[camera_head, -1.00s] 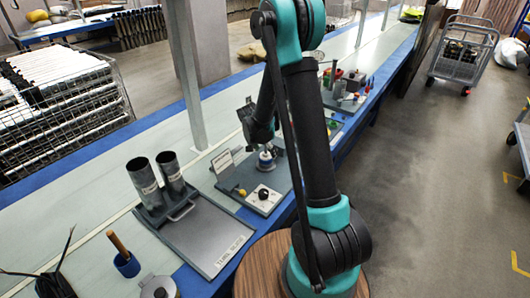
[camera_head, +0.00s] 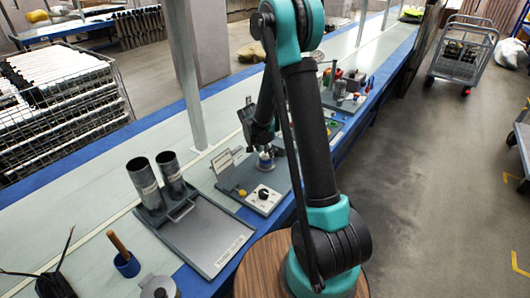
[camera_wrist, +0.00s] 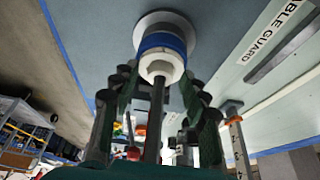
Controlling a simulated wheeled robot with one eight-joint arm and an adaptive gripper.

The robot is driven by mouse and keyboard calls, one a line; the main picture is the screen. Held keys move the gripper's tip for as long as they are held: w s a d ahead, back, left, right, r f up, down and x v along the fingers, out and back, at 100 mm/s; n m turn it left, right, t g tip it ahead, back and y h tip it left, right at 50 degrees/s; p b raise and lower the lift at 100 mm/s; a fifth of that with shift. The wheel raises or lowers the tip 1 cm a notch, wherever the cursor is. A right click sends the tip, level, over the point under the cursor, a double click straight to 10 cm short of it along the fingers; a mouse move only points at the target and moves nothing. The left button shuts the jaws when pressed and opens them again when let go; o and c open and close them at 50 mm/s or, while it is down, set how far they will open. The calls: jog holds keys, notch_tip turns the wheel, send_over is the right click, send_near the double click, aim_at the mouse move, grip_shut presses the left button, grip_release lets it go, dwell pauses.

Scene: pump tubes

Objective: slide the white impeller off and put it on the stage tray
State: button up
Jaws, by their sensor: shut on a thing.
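The white impeller (camera_wrist: 160,66) shows in the wrist view as a pale ring around a dark upright shaft (camera_wrist: 157,112). A blue ring (camera_wrist: 160,42) and a wider white disc (camera_wrist: 165,20) lie beyond it. My gripper (camera_wrist: 160,78) has a finger on each side of the white ring and is shut on it, with the ring still around the shaft. In the head view this stack (camera_head: 266,164) stands on a grey plate (camera_head: 278,188), and my arm partly hides it. I cannot tell which surface is the stage tray.
A grey tray (camera_head: 208,238) with two dark tubes (camera_head: 143,178) at its back lies to the left. A black knob (camera_head: 263,194) and a yellow knob (camera_head: 242,192) are near the stack. A small sign (camera_head: 222,163) stands behind. A post (camera_head: 190,90) rises from the bench.

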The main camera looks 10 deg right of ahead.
jog(key=c, duration=0.4)
jog(key=shift+r, duration=0.7)
dwell(0.5)
jog(key=shift+r, duration=7.2)
